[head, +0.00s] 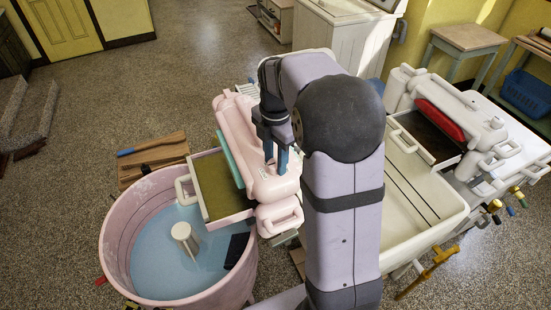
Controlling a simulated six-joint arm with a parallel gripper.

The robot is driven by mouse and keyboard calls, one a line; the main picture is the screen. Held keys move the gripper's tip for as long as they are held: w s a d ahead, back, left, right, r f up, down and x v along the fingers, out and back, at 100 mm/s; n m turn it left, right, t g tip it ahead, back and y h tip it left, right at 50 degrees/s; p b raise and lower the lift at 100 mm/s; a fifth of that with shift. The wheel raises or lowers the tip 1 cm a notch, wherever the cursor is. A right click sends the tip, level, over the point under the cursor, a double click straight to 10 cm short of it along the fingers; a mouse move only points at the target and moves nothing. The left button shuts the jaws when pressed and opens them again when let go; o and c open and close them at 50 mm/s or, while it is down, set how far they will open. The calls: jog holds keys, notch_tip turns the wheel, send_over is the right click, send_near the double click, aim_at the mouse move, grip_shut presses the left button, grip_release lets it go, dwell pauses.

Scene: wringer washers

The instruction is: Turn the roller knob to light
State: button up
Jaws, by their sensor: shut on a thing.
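A pink wringer washer has a tub (115,245) holding blue water and a pink wringer head (235,130) above its right side. My gripper (276,165) points down at the top of the wringer head, near its front end. Its two blue fingers are close together and shut on the roller knob there. The knob is too small and too covered by the fingers to make out, and its setting cannot be read. A teal roller (230,160) shows along the wringer's left side, above a drain tray (218,187).
A second, white wringer (455,115) with a red roller stands right of my arm, beside a cream tub (415,185). A brown wooden board (160,153) lies on the floor behind the pink tub. Open speckled floor (190,60) is at the back left.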

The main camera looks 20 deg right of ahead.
aim_at(275, 166)
jog(key=shift+w+r, duration=0.1)
jog(key=o, duration=1.1)
jog(key=shift+c, duration=0.2)
jog(key=shift+r+b, duration=1.3)
jog(key=shift+r, duration=2.35)
jog(key=shift+s+a+f+m+p, duration=0.25)
jog(key=shift+s+f+m+p, duration=0.25)
jog(key=shift+m, duration=0.3)
jog(key=s+a+f+m+b, duration=0.2)
jog(key=s+a+f+m, duration=0.1)
jog(key=s+f+m, duration=0.5)
jog(key=s+a+f+m+b, duration=0.2)
jog(key=s+a+f+m, duration=0.1)
jog(key=s+f+m, duration=0.6)
jog(key=f+m, duration=0.2)
jog(key=shift+s+a+m+b, duration=0.2)
jog(key=shift+a+m+b, duration=0.1)
jog(key=shift+a+b, duration=0.1)
